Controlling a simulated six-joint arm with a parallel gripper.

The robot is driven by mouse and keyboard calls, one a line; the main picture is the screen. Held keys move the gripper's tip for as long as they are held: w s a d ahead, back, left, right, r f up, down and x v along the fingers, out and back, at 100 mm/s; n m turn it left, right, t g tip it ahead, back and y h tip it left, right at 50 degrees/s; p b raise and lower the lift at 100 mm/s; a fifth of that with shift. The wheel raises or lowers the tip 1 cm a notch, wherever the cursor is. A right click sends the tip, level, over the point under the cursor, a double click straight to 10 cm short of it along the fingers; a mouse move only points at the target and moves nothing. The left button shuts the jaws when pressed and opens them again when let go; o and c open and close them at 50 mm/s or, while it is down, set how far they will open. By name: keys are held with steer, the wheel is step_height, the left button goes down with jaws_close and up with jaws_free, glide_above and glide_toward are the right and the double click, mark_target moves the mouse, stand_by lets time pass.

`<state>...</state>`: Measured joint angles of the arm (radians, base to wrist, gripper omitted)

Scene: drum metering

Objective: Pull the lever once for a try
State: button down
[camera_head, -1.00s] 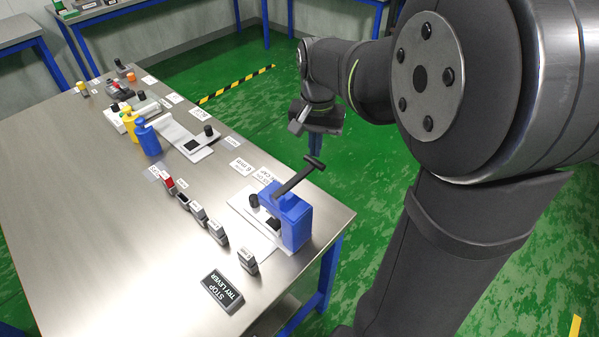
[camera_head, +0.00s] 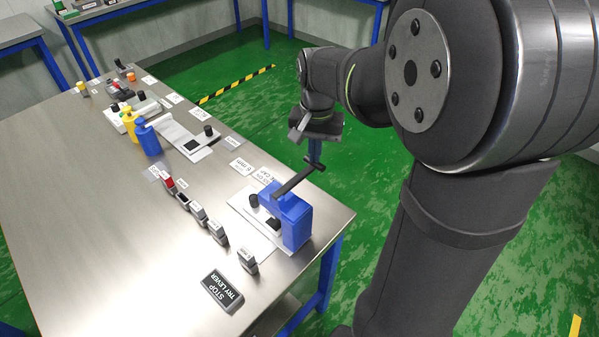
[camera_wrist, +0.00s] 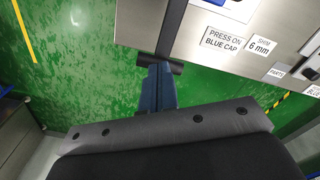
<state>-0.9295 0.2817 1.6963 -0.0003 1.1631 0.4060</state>
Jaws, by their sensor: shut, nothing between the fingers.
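The lever (camera_head: 296,181) is a black bar with a short crosspiece at its end, rising at a slant from a blue press (camera_head: 297,222) at the bench's right corner. In the wrist view the lever (camera_wrist: 173,35) comes down from the top edge, and its crosspiece lies across the tips of my fingers. My gripper (camera_head: 315,156) is shut and empty, with blue fingers pointing down just behind the lever's end. The fingers (camera_wrist: 154,72) also show in the wrist view. I cannot tell whether they touch the crosspiece.
A black "STOP TRY LEVER" plate (camera_head: 222,290) lies at the bench's near edge. Several small grey blocks stand in a row left of the press. Blue and yellow bottles (camera_head: 147,138) stand farther back. The green floor beyond the bench's right edge is clear near my gripper.

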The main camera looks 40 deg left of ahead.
steer(key=shift+f, duration=1.8)
steer(key=shift+r, duration=3.55)
steer(key=shift+f, duration=0.1)
steer(key=shift+f, duration=1.35)
